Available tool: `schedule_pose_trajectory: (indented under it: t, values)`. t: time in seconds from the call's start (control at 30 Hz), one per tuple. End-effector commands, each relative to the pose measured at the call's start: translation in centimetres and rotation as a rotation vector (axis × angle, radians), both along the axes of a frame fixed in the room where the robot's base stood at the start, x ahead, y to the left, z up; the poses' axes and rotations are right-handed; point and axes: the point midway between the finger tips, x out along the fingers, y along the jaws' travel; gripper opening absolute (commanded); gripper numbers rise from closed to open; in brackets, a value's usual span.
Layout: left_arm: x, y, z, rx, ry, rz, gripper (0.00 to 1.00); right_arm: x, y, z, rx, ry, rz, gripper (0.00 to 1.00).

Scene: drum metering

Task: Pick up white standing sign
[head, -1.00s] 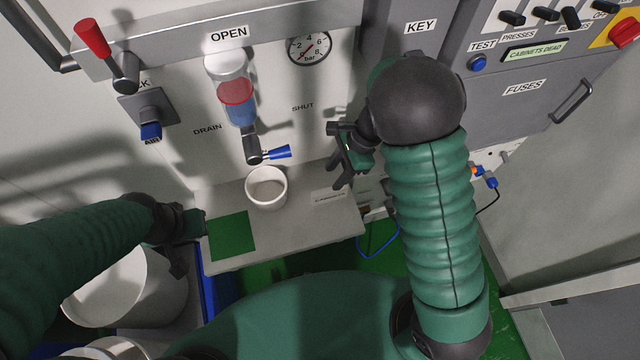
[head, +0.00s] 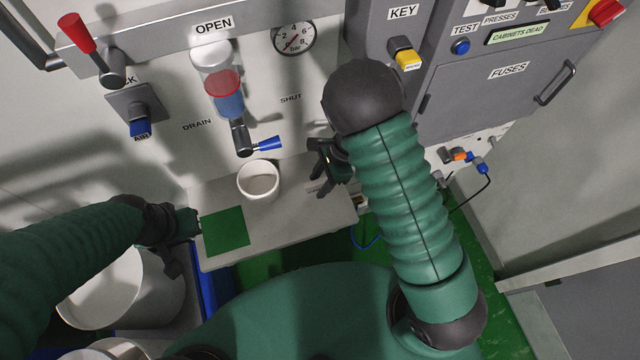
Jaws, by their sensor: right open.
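A small pale sign with tiny dark lettering (head: 311,185) is on the grey shelf (head: 290,222), right of the white cup. The fingers of my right gripper partly cover it, so its shape and whether it stands upright are hard to tell. My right gripper (head: 322,168) is open, with its dark fingers pointing left just over the sign. I cannot tell whether they touch it. My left gripper (head: 188,232) is at the shelf's left end, beside the green square; its jaws are not clear.
A white cup (head: 258,181) stands on the shelf under the blue drain handle (head: 266,144). A green square (head: 226,231) lies at the shelf's left. A white bucket (head: 110,295) is at lower left. The panel with the gauge (head: 293,38) rises behind the shelf.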

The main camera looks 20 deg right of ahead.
Motion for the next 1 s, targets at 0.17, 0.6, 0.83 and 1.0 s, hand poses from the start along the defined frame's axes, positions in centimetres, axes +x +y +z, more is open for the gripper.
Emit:
schedule_pose_trajectory:
  t: [0.17, 0.6, 0.83, 1.0]
  values:
    - [0.0, -0.01, -0.23, 0.0, 0.0, 0.0, 0.0, -0.01, -0.08, -0.33, 0.001, 0.0, -0.001, 0.42]
    - [0.0, -0.01, -0.27, 0.0, 0.0, 0.0, 0.0, -0.01, -0.02, -0.39, 0.0, 0.0, -0.001, 0.29]
    - [0.01, -0.01, -0.26, 0.0, 0.0, 0.0, 0.0, -0.01, -0.03, -0.4, 0.0, 0.0, -0.001, 0.0]
    - [0.01, -0.01, -0.26, 0.0, 0.0, 0.0, 0.0, -0.01, -0.04, -0.41, -0.001, 0.0, -0.001, 0.0]
